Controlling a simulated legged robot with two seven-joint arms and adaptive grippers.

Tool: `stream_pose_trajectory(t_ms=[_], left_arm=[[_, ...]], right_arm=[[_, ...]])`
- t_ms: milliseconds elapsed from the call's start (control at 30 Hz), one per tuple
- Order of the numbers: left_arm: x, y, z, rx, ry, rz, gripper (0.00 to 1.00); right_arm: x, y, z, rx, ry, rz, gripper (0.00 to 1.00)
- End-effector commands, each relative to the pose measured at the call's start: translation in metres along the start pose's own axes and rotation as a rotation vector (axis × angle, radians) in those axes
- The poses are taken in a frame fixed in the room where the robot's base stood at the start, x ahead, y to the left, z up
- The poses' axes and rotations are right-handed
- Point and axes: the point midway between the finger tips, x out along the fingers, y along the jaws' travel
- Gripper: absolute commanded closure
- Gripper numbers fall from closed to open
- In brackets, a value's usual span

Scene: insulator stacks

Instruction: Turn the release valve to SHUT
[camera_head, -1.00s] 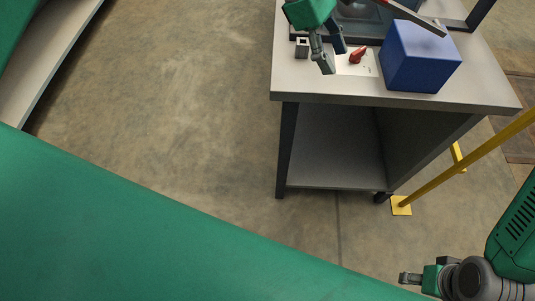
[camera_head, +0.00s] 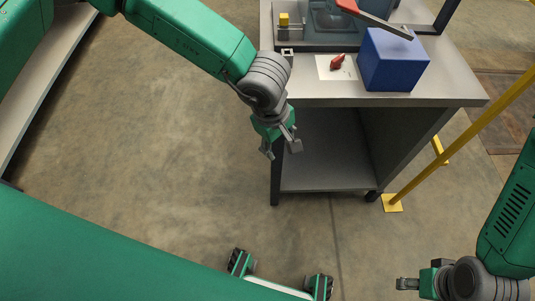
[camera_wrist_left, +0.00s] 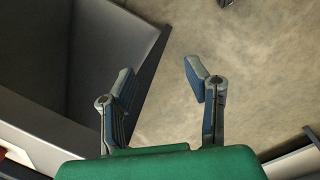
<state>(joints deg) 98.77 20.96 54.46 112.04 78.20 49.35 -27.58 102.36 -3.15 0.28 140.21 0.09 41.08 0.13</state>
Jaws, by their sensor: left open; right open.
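The release valve appears to be the small red handle (camera_head: 337,62) on a white plate (camera_head: 324,72) on top of the workbench, left of a blue box. Its markings are too small to read. My left gripper (camera_head: 281,151) is open and empty, pointing down in front of the bench's left front leg, below the tabletop and apart from the valve. In the left wrist view its two fingers (camera_wrist_left: 160,82) are spread with the floor between them. My right gripper (camera_head: 408,283) is open at the lower right, far from the bench.
The blue box (camera_head: 393,62) stands right of the valve. A red-ended lever (camera_head: 372,18) reaches over the box. A small yellow block (camera_head: 284,19) is at the back left of the workbench (camera_head: 440,88). A yellow rail (camera_head: 460,129) stands to the right. Floor left of the bench is clear.

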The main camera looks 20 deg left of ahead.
Motion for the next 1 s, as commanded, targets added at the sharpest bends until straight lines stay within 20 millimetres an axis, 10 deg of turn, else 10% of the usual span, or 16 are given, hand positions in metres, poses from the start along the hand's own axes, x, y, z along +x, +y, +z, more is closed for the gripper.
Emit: stream_pose_trajectory(t_ms=[1000], left_arm=[[0.035, -0.058, -0.010, 0.250, 0.122, -0.003, 0.69]], right_arm=[[-0.006, 0.000, -0.002, 0.000, -0.003, 0.000, 0.55]])
